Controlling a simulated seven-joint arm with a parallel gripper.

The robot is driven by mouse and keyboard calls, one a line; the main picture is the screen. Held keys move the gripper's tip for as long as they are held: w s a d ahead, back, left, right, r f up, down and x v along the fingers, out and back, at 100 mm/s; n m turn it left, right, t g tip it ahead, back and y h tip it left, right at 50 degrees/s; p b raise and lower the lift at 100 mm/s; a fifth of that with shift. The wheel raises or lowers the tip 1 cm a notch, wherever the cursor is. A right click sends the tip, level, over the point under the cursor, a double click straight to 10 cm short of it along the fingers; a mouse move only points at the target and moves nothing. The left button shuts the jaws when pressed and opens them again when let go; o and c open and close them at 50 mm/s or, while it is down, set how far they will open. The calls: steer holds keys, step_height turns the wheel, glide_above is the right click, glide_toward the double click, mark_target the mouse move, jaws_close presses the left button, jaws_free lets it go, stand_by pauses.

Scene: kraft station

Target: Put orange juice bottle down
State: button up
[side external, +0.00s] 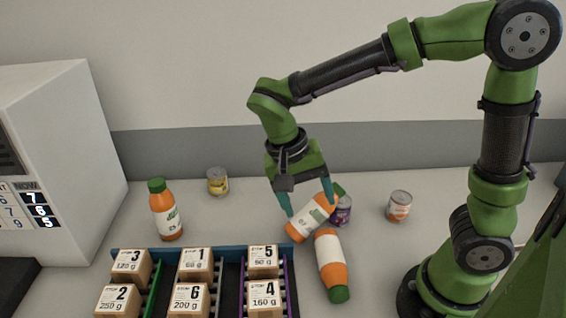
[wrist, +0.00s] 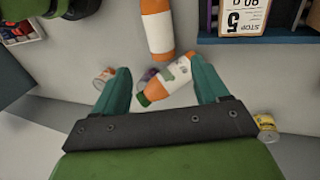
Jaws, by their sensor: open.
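My gripper (side external: 311,206) is open above the table, its two teal fingers spread around an orange juice bottle (side external: 311,217) with a white label and green cap. This bottle is tilted, cap toward the upper right; it also shows between the fingers in the wrist view (wrist: 168,82). I cannot tell whether it touches a finger or rests fully on the table. A second orange juice bottle (side external: 330,260) lies on its side just in front, cap toward the viewer; the wrist view shows part of it (wrist: 157,30). A third bottle (side external: 166,210) stands upright at the left.
A purple can (side external: 344,212) is close behind the tilted bottle, partly hidden. Another can (side external: 399,207) stands to the right and a yellow can (side external: 217,181) at the back left. A divided rack (side external: 140,252) with numbered boxes is at the front left. A white machine (side external: 85,150) stands far left.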

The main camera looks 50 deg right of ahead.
mark_target(327, 249)
steer(key=x, duration=1.6)
steer(key=shift+s+d+f, duration=0.1)
steer(key=shift+f, duration=0.2)
steer(key=shift+c, duration=0.5)
steer(key=c, duration=1.1)
steer(key=shift+r, duration=0.15)
